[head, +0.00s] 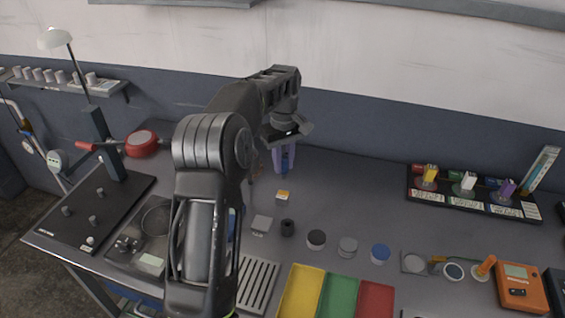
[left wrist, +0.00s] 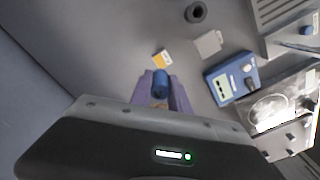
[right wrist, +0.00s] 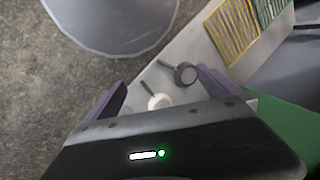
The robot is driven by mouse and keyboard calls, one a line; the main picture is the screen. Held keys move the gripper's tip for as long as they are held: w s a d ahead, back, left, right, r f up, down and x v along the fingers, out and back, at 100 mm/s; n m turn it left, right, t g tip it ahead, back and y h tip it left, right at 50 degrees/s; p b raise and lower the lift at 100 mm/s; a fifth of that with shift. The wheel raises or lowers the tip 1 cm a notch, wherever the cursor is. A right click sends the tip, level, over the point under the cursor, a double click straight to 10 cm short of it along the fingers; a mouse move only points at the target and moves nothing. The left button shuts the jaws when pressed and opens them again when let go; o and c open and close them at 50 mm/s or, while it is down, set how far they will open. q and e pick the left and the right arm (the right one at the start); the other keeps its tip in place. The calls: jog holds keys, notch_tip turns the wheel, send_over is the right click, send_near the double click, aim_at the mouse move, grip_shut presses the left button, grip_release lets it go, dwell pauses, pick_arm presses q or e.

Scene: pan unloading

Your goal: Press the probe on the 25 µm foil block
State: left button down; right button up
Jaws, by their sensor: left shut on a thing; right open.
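My left gripper (head: 285,160) is above the back middle of the bench, its purple fingers pointing down. It is shut on a blue probe (left wrist: 160,82), which shows as a short cylinder between the fingers in the left wrist view. A small white and orange block (head: 282,196) lies on the bench just in front of the probe, apart from it; it also shows in the left wrist view (left wrist: 162,58). Its marking is too small to read, so I cannot tell whether it is the 25 µm block. My right gripper (right wrist: 162,94) is open and empty.
A blue meter (left wrist: 232,82) and a grey plate (head: 262,223) lie nearby, the meter mostly behind my left arm in the head view. A black ring (head: 287,228) and several discs stand in front. A labelled rack (head: 412,190) is at right, coloured trays (head: 338,296) at front.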

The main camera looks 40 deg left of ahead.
aim_at(283, 175)
pick_arm(q)
jog(key=shift+f, duration=2.55)
jog(key=shift+f+b, duration=0.5)
dwell(0.5)
jog(key=shift+r, duration=0.1)
jog(key=shift+r+p, duration=0.55)
jog(key=shift+r, duration=1.95)
